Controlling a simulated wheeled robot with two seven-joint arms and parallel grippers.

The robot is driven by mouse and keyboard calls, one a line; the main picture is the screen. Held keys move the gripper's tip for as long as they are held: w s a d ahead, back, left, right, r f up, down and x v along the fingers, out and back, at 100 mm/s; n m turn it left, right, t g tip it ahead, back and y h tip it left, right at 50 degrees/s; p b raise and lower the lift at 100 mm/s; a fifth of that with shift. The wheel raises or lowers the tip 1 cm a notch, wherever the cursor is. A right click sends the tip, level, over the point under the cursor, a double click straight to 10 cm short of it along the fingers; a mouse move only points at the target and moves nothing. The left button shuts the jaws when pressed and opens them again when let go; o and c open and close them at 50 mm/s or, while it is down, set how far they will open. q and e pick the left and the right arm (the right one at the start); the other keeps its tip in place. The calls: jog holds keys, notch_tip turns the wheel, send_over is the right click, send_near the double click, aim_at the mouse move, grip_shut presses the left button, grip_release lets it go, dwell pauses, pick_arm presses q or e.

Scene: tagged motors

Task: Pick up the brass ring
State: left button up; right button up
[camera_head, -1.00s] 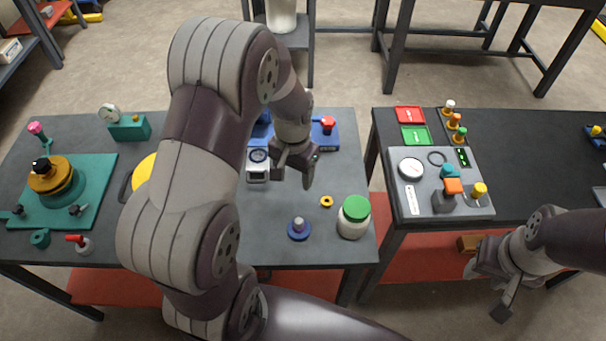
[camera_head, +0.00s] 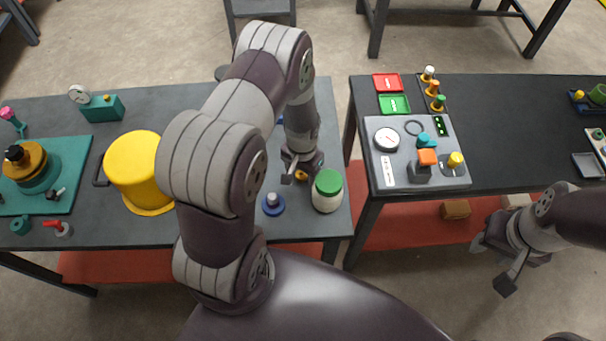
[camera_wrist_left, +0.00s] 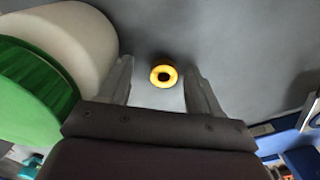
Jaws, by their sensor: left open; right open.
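The brass ring (camera_wrist_left: 163,76) lies flat on the grey table top and shows whole in the left wrist view. In the head view only part of the ring (camera_head: 301,175) shows beside my left gripper (camera_head: 301,176). My left gripper (camera_wrist_left: 160,82) is open and empty; in the wrist view its two fingers stand on either side of the ring. I cannot tell how high the fingertips are above the table. My right gripper (camera_head: 507,262) is open and empty, off the front edge of the right table.
A white jar with a green lid (camera_head: 327,190) stands close beside my left gripper. A blue-based peg (camera_head: 273,204) stands in front of it. A yellow bucket (camera_head: 138,172) is at the left. A control panel (camera_head: 394,178) is on the right table.

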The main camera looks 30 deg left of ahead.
pick_arm(q)
jog(key=shift+s+a, duration=0.1)
jog(key=shift+s, duration=0.1)
jog(key=c, duration=0.4)
jog(key=shift+w, duration=0.1)
jog(key=c, duration=0.4)
jog(key=shift+w+f, duration=0.15)
jog(key=shift+w, duration=0.1)
jog(key=c, duration=0.3)
jog(key=shift+c, duration=0.2)
jog(key=shift+s+a, duration=0.1)
jog(key=shift+s, duration=0.05)
